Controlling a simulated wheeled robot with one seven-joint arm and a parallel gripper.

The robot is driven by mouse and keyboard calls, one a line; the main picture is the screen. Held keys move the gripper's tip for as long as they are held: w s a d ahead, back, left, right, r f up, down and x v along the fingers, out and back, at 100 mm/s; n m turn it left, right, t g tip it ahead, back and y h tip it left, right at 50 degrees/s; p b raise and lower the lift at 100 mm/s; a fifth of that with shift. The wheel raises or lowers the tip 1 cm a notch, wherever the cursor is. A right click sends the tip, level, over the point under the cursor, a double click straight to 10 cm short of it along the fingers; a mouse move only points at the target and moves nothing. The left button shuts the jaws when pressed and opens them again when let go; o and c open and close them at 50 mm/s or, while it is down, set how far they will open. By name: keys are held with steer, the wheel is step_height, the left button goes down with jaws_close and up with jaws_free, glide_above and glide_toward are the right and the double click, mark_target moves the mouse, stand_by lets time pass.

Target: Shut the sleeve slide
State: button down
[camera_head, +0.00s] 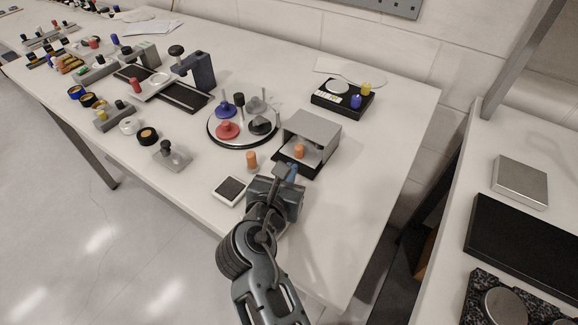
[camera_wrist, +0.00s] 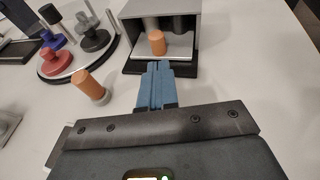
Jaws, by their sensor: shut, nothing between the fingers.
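The sleeve slide is a grey box-like sleeve (camera_head: 313,131) on a black base (camera_head: 284,166), near the right end of the table. A light plate (camera_wrist: 178,52) sticks out of the sleeve's open front with an upright orange knob (camera_head: 299,151) on it; the knob also shows in the wrist view (camera_wrist: 157,43). My gripper (camera_head: 291,172) is shut and empty, in front of the slide. In the wrist view its blue fingertips (camera_wrist: 158,67) point at the plate's front edge, just below the knob. I cannot tell whether they touch it. The sleeve's inside is partly hidden.
A separate orange peg (camera_head: 251,160) stands left of my gripper, near a small white-framed dark pad (camera_head: 230,190). A round tray (camera_head: 212,134) with several knobbed weights is left of the sleeve. A black scale (camera_head: 325,104) stands behind. The table right of the sleeve is clear.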

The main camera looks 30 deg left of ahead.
steer(key=v, duration=0.2)
steer(key=shift+s, duration=0.3)
steer(key=v, duration=0.7)
steer(key=shift+s+d+r+b, duration=0.1)
steer(key=shift+s+r+b, duration=0.1)
steer(key=shift+s+b, duration=0.2)
